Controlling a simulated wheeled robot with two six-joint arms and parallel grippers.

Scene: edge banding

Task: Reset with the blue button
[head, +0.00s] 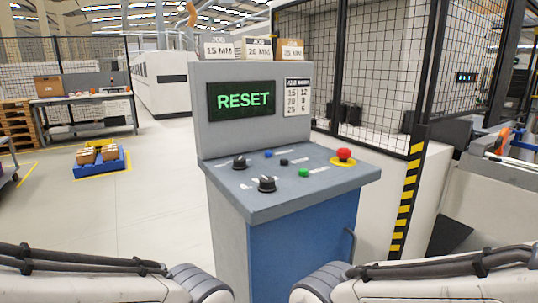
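The blue button (268,154) sits near the back edge of the sloped grey console panel (320,184). Above the panel, the screen (240,99) reads RESET in green letters. Parts of both my arms show along the bottom edge of the head view, below and in front of the console. Neither gripper is visible, so their state does not show. Nothing touches the blue button.
The panel also carries a green button (304,172), a red emergency stop (343,154), a small black control (284,162) and two black knobs (267,183). A black mesh fence (376,75) stands at the right. Open floor (150,225) lies left.

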